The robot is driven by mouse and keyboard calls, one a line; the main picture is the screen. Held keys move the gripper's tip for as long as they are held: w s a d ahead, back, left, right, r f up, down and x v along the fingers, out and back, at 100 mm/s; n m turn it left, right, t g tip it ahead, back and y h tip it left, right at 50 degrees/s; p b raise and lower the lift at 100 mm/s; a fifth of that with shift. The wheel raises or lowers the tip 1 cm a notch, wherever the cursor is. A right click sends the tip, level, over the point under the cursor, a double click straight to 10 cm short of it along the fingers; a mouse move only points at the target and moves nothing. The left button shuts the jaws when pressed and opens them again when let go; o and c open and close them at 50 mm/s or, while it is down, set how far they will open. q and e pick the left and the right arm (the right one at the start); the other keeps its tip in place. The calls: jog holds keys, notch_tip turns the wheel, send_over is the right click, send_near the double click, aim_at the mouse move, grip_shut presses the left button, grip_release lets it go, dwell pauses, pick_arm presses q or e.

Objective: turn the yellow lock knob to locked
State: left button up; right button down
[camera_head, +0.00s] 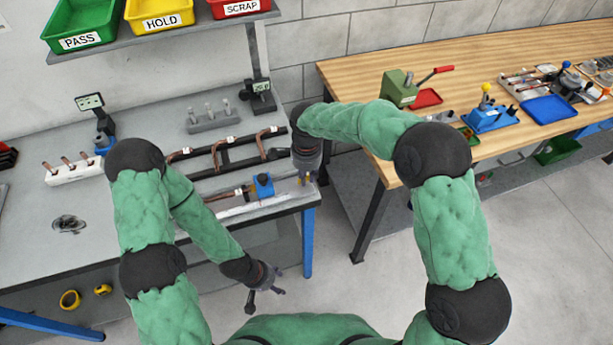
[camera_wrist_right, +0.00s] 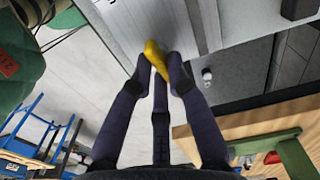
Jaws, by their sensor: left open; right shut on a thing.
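The yellow lock knob (camera_wrist_right: 153,52) shows in the right wrist view between the fingertips of my right gripper (camera_wrist_right: 160,70), which is shut on it. Part of the knob is hidden by the fingers, and I cannot tell its turn position. In the head view my right gripper (camera_head: 306,178) points down at the right front corner of the grey bench, just right of a small blue clamp block (camera_head: 263,186). My left gripper (camera_head: 264,290) is open and empty, low in front of the bench and apart from everything.
The grey bench (camera_head: 40,225) also carries a black rack (camera_head: 225,158) with copper tubes and a white block (camera_head: 75,171) with copper pieces. A wooden table (camera_head: 450,70) with several fixtures stands to the right. Floor between them and in front is clear.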

jog(key=shift+m, duration=0.8)
jog(key=c, duration=1.2)
grip_release()
notch_tip(320, 180, up, 12)
